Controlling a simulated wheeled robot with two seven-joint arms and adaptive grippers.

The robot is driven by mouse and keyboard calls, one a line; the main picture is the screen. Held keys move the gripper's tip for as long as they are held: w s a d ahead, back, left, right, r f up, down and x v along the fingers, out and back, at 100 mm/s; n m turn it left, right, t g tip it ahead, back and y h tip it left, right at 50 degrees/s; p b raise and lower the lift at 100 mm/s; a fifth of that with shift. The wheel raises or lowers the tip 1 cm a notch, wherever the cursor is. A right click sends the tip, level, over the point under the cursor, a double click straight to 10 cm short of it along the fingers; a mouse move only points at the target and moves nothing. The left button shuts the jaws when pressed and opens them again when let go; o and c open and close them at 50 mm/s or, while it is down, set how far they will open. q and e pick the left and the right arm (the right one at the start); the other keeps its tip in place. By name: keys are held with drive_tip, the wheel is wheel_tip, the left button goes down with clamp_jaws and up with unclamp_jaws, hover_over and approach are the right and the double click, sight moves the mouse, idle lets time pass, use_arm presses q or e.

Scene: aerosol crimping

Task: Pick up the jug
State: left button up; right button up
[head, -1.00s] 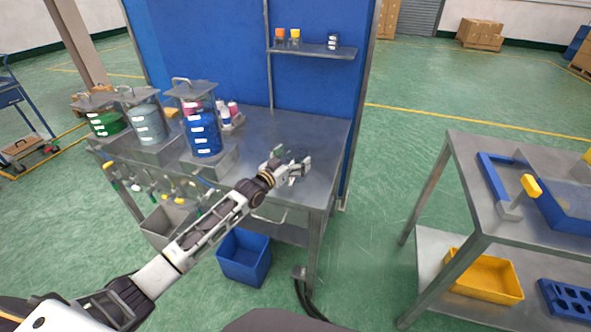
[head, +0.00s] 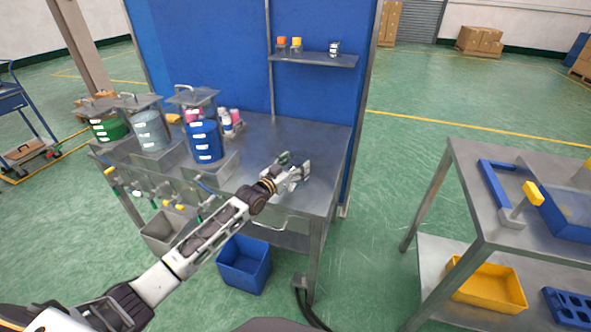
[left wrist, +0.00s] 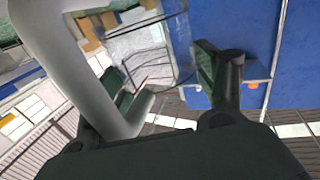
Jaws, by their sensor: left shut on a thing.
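My left gripper (head: 292,174) is over the right part of the steel bench (head: 327,140), near its front edge. It is shut on the jug (head: 284,158), which is small and partly hidden by the gripper in the head view. In the left wrist view, a clear jug body (left wrist: 150,50) with faint marks shows between the fingers. A thick pale grey curved bar (left wrist: 80,75), seemingly its handle, crosses close to the camera. I cannot tell whether the jug still touches the bench. My right gripper is not in view.
Green, grey and blue drums (head: 205,143) stand at the bench's left, with small bottles (head: 232,122) behind. A shelf (head: 313,60) hangs on the blue back panel. A second table (head: 470,190) stands to the right, across clear floor.

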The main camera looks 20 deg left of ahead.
use_arm(q)
drive_tip(key=shift+r, duration=0.55)
wheel_tip(320, 180, up, 9)
drive_tip(key=shift+p, duration=0.4)
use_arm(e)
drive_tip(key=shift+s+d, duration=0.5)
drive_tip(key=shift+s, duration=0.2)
